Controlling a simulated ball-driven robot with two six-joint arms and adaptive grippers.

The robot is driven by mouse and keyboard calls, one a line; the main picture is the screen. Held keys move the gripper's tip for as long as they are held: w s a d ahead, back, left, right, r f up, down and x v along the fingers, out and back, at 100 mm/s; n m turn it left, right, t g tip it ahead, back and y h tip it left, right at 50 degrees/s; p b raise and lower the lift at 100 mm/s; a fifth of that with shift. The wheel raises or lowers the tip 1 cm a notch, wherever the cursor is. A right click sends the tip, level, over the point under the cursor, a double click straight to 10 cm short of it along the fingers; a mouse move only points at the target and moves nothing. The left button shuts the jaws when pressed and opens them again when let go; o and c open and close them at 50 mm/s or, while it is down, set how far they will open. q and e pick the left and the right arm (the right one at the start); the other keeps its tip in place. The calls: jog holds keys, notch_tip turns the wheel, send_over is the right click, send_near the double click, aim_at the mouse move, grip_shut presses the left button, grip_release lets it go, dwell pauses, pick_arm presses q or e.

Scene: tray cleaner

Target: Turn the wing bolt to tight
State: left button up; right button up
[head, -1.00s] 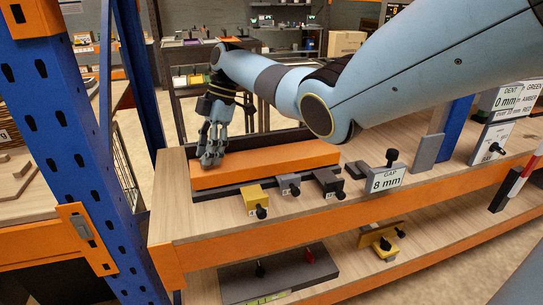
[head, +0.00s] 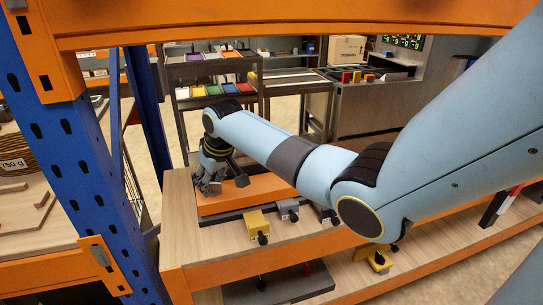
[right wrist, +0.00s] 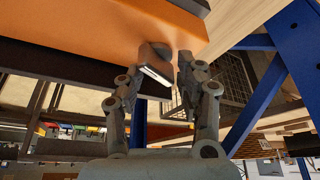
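My right gripper (head: 210,180) is at the left end of the orange beam (head: 262,191) on the wooden shelf. In the right wrist view its fingers (right wrist: 166,80) are spread apart, close to the beam. A small dark block with a pale edge (right wrist: 155,62) sits against the beam near the left finger, with a gap to the right finger. I cannot tell if it is the wing bolt. In the head view a dark piece (head: 239,174) stands beside the gripper on the beam. No clear wing bolt shows. My left gripper is not in view.
A yellow block (head: 257,224) and a grey block (head: 288,209) with black knobs stand along the shelf front. A blue rack post (head: 80,150) rises at left and an orange crossbar (head: 270,24) spans the top. My right arm hides the shelf's right part.

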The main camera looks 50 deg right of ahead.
jog(key=v, duration=1)
jog(key=s+a+f+n+b, duration=0.1)
jog(key=s+a+f, duration=0.2)
jog(key=s+f, duration=0.4)
jog(key=s+a+f+b, duration=0.2)
jog(key=s+f, duration=0.3)
jog(key=s, duration=0.5)
jog(key=s+f+g+b, duration=0.1)
jog(key=s+f+b, duration=0.2)
jog(key=f, duration=1.1)
jog(key=shift+s+h+b, duration=0.25)
jog(key=shift+h+b, duration=0.05)
jog(key=shift+b, duration=0.6)
jog(key=shift+d+f, duration=0.15)
